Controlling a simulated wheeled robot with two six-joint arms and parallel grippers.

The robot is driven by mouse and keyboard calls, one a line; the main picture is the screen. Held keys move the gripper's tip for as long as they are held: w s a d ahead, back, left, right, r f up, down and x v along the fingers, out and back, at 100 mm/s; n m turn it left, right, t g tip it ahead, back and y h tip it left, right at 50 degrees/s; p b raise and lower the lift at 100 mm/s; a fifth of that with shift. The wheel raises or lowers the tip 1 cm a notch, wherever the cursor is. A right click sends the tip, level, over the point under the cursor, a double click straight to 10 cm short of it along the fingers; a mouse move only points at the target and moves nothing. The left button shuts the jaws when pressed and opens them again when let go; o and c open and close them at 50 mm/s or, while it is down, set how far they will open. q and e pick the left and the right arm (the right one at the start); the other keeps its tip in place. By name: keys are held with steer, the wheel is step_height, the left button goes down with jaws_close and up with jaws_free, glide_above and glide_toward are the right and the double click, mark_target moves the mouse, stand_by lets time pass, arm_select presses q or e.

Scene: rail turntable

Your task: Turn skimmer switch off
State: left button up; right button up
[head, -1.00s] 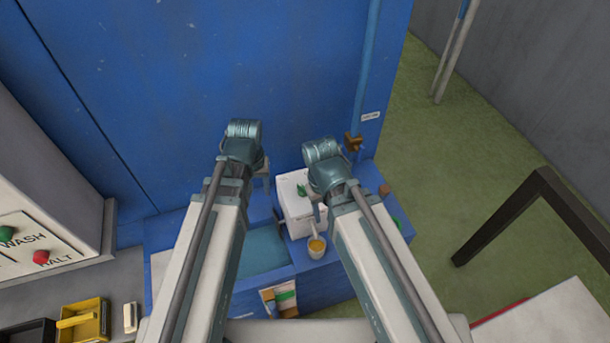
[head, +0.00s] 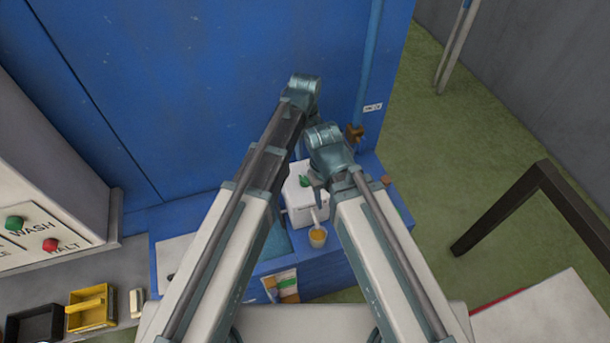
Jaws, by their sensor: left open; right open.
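A white box (head: 297,207) stands on the blue unit, with a small green part (head: 304,181) on its top that looks like the skimmer switch. Its setting is too small to read. My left gripper (head: 298,150) is above and behind the box, mostly hidden by its own wrist and arm. My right gripper (head: 317,184) hangs just right of the green part, close to the box; I cannot tell whether it touches. Both grippers are open, and I see nothing held.
A brown valve handle (head: 355,133) is on the blue pipe at right. A wall panel with green and red buttons (head: 50,245), a yellow tray (head: 88,307) and a black tray (head: 35,325) are at left.

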mark_target(305, 178)
arm_select(q)
step_height(305, 178, down, 14)
steer(key=b, duration=1.3)
steer(key=shift+r, duration=0.25)
jaws_close()
